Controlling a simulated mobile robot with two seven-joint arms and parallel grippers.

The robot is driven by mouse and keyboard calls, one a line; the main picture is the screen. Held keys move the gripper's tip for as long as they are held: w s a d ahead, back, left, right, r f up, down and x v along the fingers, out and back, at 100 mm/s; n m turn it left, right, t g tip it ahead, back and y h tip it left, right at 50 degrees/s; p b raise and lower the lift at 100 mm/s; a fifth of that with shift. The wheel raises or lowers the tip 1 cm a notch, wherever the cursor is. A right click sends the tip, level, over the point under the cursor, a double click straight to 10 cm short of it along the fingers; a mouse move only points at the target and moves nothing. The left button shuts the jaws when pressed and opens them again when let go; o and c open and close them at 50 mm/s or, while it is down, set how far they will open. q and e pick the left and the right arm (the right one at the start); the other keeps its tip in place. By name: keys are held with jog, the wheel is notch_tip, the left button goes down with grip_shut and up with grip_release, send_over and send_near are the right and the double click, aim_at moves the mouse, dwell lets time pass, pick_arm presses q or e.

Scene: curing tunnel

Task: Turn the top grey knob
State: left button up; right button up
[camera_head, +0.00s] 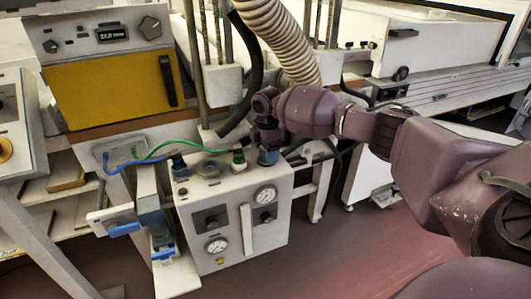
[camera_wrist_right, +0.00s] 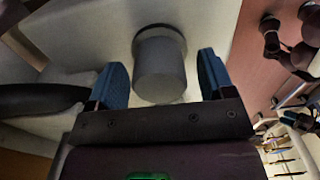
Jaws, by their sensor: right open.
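The grey knob (camera_wrist_right: 160,68) is a short plain cylinder on a pale surface in the right wrist view. It stands between the two blue fingers of my right gripper (camera_wrist_right: 160,82), with a gap on each side. In the head view my right gripper (camera_head: 268,157) points down at the right end of the top of the white gauge box (camera_head: 222,195). The knob cannot be made out there, as the gripper covers that spot. My left gripper is not in view.
The box front has two round gauges (camera_head: 265,195) and a pale upright handle (camera_head: 247,230). Green and blue hoses (camera_head: 165,150) reach fittings on its top. A yellow-fronted oven (camera_head: 112,88) stands behind left. A ribbed duct (camera_head: 280,40) rises behind my arm.

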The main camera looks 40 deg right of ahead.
jog(key=shift+f, duration=0.35)
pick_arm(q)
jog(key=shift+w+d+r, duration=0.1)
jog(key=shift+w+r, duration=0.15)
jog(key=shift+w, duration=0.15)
pick_arm(e)
jog(key=shift+c, duration=0.2)
